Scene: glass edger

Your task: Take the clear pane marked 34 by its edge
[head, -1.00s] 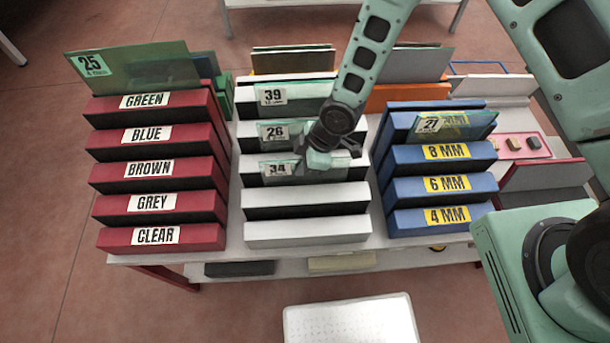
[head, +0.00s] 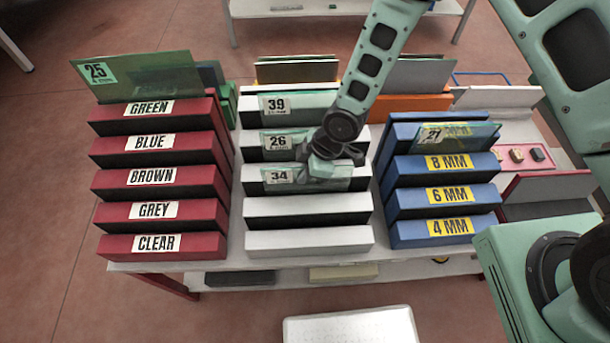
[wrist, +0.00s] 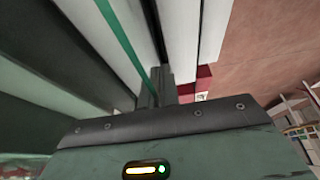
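The clear pane marked 34 (head: 345,184) stands in the middle slot of the white rack, its label at its left end. My gripper (head: 318,172) is at the top edge of this pane, right of the label, and hides part of it. In the wrist view the pane shows as a thin green edge (wrist: 124,45) running down to my fingers (wrist: 154,88). The fingers are close together with the edge running in between them, and look shut on it. The fingertips are small and dark there.
Panes marked 26 (head: 277,142) and 39 (head: 275,105) stand in white slots behind. A red rack (head: 100,245) with pane 25 (head: 150,75) is at left. A blue rack (head: 405,232) with pane 27 (head: 475,133) is at right. A white surface (head: 350,328) lies in front.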

